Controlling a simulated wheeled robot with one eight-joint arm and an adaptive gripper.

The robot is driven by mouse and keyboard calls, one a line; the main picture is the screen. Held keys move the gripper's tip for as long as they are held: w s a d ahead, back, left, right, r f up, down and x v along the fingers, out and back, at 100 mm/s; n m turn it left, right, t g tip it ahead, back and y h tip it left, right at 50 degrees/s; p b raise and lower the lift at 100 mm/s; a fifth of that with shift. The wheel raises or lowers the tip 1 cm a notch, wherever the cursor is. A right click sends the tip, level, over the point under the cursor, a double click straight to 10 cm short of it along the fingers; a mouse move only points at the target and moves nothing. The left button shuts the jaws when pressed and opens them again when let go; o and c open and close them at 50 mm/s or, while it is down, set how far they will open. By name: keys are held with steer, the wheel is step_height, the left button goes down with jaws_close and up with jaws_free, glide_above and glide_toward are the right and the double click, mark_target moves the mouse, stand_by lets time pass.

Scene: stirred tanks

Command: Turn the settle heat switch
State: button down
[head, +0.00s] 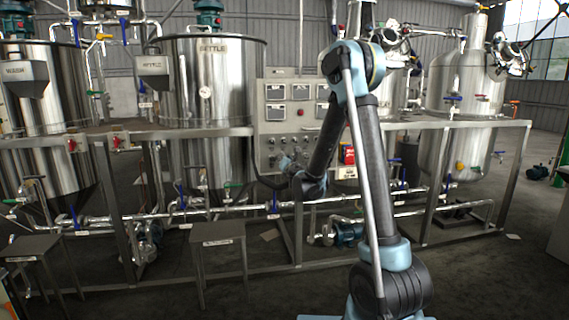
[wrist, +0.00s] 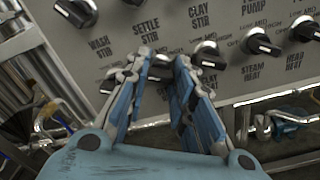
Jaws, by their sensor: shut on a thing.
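The grey control panel (head: 262,130) stands behind the pipe rail in the head view, and my gripper (head: 287,163) is at its lower part. In the wrist view, my gripper (wrist: 162,66) has its two fingers on either side of a dark knob, the settle heat switch (wrist: 160,67), in the lower row below the "SETTLE STIR" label (wrist: 147,27). The fingers are shut on this knob. Its own label is hidden behind the fingers, and its pointer direction is hard to tell.
Neighbouring knobs sit close on both sides: one left (wrist: 113,78) and one right (wrist: 208,55). The "STEAM HEAT" knob (wrist: 262,43) is farther right. Pipes (wrist: 280,125) run below the panel. A metal rail (head: 195,133) crosses in front of the tanks.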

steer(key=shift+d, duration=0.15)
stand_by(0.3)
steer(key=c, duration=1.4)
jaws_free()
steer(key=shift+o, duration=0.2)
steer(key=s+d+m, duration=0.2)
steer(key=s+m, duration=0.6)
steer(key=s+d+m, duration=0.3)
steer(key=s+m, duration=0.5)
steer(key=s+d+m+g+h, duration=0.2)
steer(key=s+d+m+h, duration=0.2)
steer(key=d, duration=1.3)
steer(key=shift+d+r+m+g+h, duration=0.2)
steer(key=shift+r+m+g+h, duration=0.1)
steer(key=shift+m+h, duration=1.9)
